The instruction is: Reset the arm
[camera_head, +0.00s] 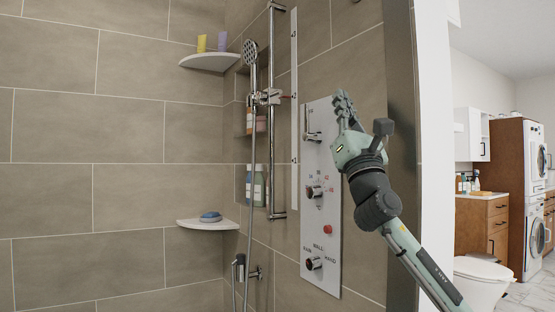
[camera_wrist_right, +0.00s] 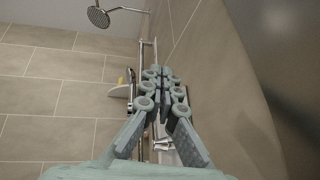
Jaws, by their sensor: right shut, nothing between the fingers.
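My right arm comes in from the lower right in the head view. Its gripper (camera_head: 344,106) is raised, pointing up, in front of the upper right part of the white shower control panel (camera_head: 320,230). The gripper is shut with nothing in it. In the right wrist view the fingers (camera_wrist_right: 164,74) meet at their tips, with part of the shower fittings behind them. Whether the gripper touches the panel I cannot tell. The panel's upper lever (camera_head: 312,136) shows just left of the gripper. My left gripper is not in view.
A hand shower (camera_head: 250,52) hangs on a vertical rail (camera_head: 271,110) left of the panel. Corner shelves hold two cups (camera_head: 201,43) and a blue soap-like item (camera_head: 210,216). An overhead shower (camera_wrist_right: 98,17) shows in the wrist view. A wall edge (camera_head: 401,150) stands close right of the gripper.

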